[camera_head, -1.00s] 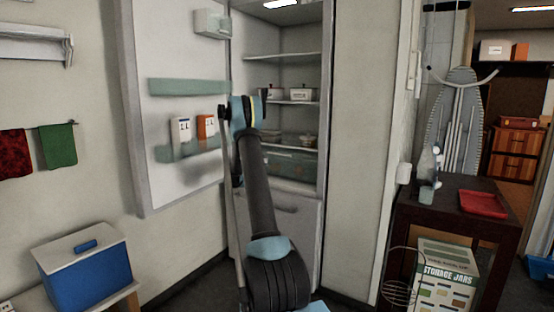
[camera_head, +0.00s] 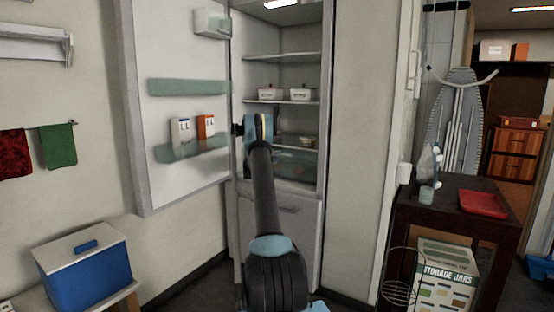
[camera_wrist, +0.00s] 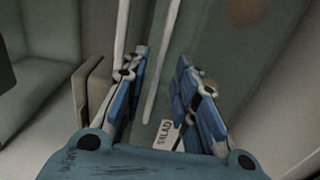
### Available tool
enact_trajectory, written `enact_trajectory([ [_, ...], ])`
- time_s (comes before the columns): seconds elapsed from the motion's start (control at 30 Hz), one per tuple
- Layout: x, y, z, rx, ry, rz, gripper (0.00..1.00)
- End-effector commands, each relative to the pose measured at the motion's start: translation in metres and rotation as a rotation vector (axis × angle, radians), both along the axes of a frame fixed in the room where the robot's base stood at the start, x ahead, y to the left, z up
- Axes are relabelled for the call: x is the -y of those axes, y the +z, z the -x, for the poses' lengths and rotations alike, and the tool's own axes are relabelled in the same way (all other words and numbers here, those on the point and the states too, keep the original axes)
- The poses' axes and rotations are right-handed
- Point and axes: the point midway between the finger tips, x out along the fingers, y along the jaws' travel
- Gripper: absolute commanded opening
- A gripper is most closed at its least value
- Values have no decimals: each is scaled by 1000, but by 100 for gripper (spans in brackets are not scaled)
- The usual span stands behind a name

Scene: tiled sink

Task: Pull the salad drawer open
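The salad drawer (camera_head: 301,166) is a greenish, see-through drawer low in the open fridge, partly hidden by my arm in the head view. In the wrist view its front (camera_wrist: 205,35) fills the upper middle, with a white SALAD label (camera_wrist: 167,135) on it. My gripper (camera_wrist: 160,57) is open, its two blue fingers apart with the drawer front beyond them. A thin pale bar (camera_wrist: 157,75) shows between the fingers; I cannot tell whether it is a handle or an edge, or whether the fingers touch it. In the head view my fingers are hidden.
The fridge door (camera_head: 170,60) stands open on the left, with cartons (camera_head: 205,126) on its shelf close to my wrist. White lidded containers (camera_head: 301,95) and a small bowl (camera_head: 307,141) sit on shelves above the drawer. A tall pale panel (camera_head: 358,150) bounds the right.

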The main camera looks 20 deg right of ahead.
Motion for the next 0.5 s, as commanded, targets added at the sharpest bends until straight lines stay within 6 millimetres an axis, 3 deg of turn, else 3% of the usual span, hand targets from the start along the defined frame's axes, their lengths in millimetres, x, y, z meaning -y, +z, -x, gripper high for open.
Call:
enact_trajectory([
  [0.2, 15, 0, -11, 0, 0, 0, 27],
  [0.5, 16, 0, -12, 0, 0, 0, 27],
])
